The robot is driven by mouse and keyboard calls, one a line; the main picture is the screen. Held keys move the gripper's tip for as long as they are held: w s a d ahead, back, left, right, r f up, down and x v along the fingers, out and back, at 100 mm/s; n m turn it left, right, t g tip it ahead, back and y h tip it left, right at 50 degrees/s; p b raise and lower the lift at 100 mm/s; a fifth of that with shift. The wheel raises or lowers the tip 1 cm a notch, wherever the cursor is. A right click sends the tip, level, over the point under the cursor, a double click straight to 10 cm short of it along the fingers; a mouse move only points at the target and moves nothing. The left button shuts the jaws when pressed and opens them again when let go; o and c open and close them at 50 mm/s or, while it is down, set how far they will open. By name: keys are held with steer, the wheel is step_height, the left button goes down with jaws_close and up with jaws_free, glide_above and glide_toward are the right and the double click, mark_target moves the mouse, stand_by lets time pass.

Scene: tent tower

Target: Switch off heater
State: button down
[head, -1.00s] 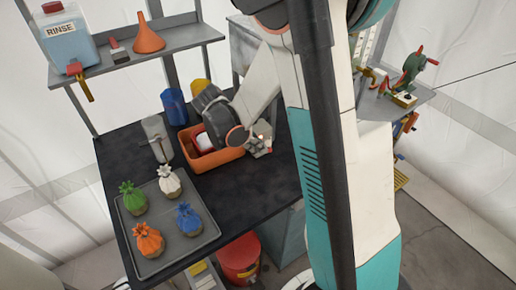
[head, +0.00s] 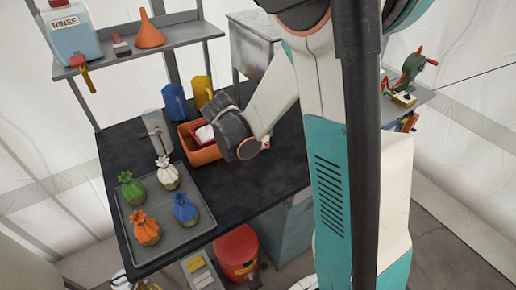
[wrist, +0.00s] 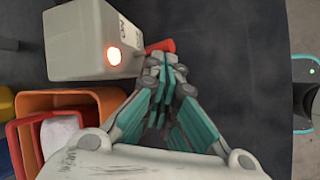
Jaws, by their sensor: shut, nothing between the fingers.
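The heater (wrist: 88,40) is a pale grey box in the upper left of the wrist view, with a lit orange-red lamp (wrist: 113,56) on its face and dark lettering on its side. A red part (wrist: 160,46), perhaps its switch, sticks out beside it. My gripper (wrist: 164,64) is shut and empty, its tips close below the red part. I cannot tell whether they touch. In the head view my arm hides most of the heater's area, and the gripper's fingers are not clear there.
An orange bin (head: 203,155) with a red and a white item stands by my wrist, and shows in the wrist view (wrist: 75,100). The black tabletop (head: 285,160) right of my wrist is clear.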

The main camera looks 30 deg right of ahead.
steer(key=shift+s+f+m+t+b, duration=0.3)
steer(key=shift+s+f+t+b, duration=0.15)
steer(key=shift+t, duration=0.25)
steer(key=shift+f+t+b, duration=0.35)
steer(key=shift+t+b, duration=0.45)
steer(key=shift+b, duration=0.1)
steer(key=shift+r, duration=0.15)
steer(key=shift+w+r+p, duration=0.3)
steer(key=shift+w+p, duration=0.05)
steer(key=shift+w, duration=0.35)
steer(key=shift+r, duration=0.1)
